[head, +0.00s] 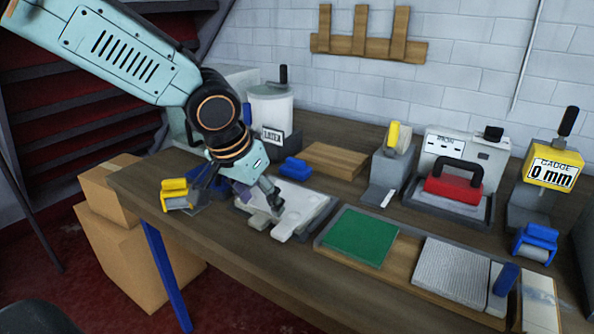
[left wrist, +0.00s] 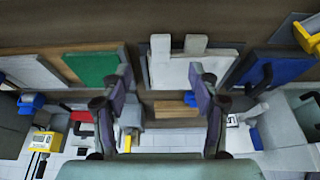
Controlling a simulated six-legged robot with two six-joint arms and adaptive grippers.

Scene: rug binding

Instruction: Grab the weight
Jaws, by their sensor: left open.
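No object is labelled as a weight; a red block with a black arched handle (head: 453,187) looks most like one. It sits on a grey tray in front of a white machine at the back right of the bench. It shows small in the left wrist view (left wrist: 81,117), left of the fingers. My left gripper (head: 238,192) is open and empty, well left of the red block and over the pale notched board (head: 292,212). In the left wrist view its two fingers (left wrist: 163,105) are spread apart. My right gripper is not in view.
A green pad (head: 359,237) and a grey ribbed pad (head: 455,270) lie along the front. A yellow gauge (head: 552,173) reading 0 mm stands at right. A grey yellow-handled tool (head: 392,163) is left of the red block. A yellow clamp (head: 175,195) is at the left edge.

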